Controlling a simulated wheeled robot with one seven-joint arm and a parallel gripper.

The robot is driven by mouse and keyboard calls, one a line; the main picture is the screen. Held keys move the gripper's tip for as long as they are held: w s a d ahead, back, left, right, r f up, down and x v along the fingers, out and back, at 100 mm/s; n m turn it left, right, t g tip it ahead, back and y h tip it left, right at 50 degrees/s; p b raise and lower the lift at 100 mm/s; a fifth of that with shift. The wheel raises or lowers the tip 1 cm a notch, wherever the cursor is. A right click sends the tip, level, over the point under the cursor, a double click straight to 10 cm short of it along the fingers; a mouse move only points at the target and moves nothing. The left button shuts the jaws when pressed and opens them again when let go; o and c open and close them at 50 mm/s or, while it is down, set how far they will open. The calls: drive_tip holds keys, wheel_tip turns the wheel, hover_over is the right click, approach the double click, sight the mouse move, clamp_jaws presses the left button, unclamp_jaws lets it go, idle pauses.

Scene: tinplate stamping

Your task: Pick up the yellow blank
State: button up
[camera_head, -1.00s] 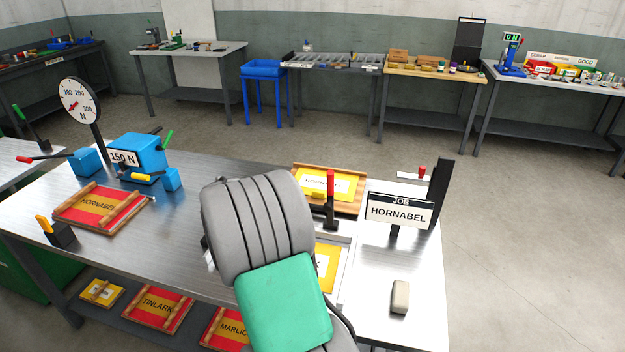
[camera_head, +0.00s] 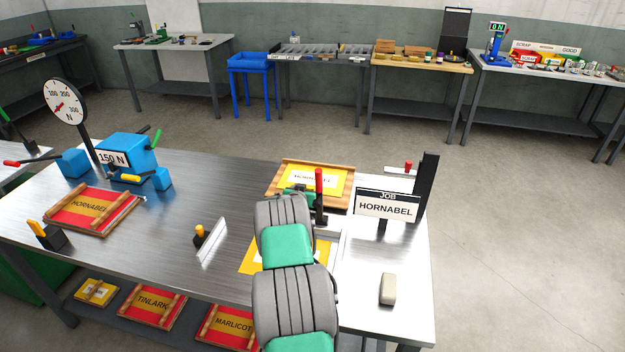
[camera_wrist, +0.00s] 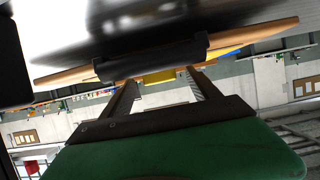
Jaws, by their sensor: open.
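A flat yellow sheet (camera_head: 254,258) lies on the bench and is partly covered by my arm in the head view. A second yellow sheet (camera_head: 338,181) with a white label lies in a wooden-edged frame behind it. I cannot tell which is the yellow blank. My gripper (camera_wrist: 161,77) is open in the wrist view, its two fingers apart. A yellow strip (camera_wrist: 160,77) shows beyond the gap between them, below a dark bar and an orange-brown wooden edge (camera_wrist: 255,36). I cannot tell whether the fingers touch anything. In the head view my arm reaches over the bench towards the frame.
A red-handled lever (camera_head: 319,190) stands close to the right of my arm. The JOB HORNABEL sign (camera_head: 388,206) and a dark post (camera_head: 425,190) stand further right. A red HORNABEL board (camera_head: 92,210) lies left. The middle of the bench (camera_head: 195,190) is mostly clear.

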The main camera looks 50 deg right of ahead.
drive_tip(key=c, duration=1.5)
